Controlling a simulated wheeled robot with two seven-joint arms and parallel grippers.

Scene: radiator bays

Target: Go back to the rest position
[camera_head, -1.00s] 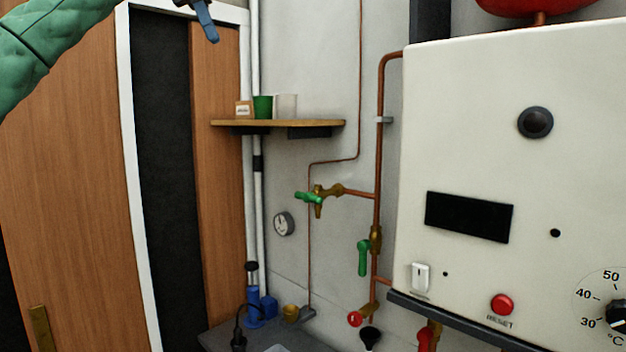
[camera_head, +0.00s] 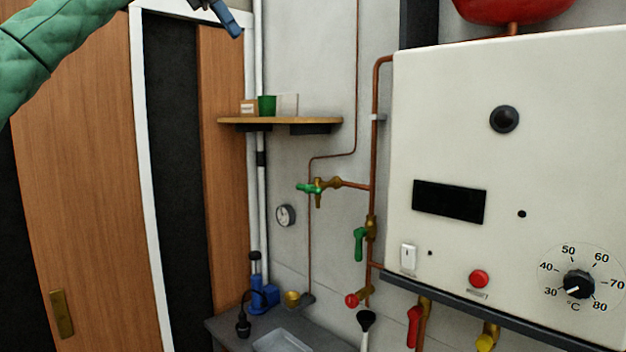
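My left arm comes in at the upper left in a green sleeve. Part of my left gripper (camera_head: 226,16) shows at the top edge as a blue finger pointing down to the right. The rest of it is cut off by the frame, so I cannot tell whether it is open or shut. It appears in front of the door frame and touches nothing that I can see. My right gripper is not in view.
A white boiler (camera_head: 450,140) with a dial (camera_head: 578,284) fills the right side. A grey counter (camera_head: 225,328) stands below. Wooden door panels (camera_head: 85,170) are at left.

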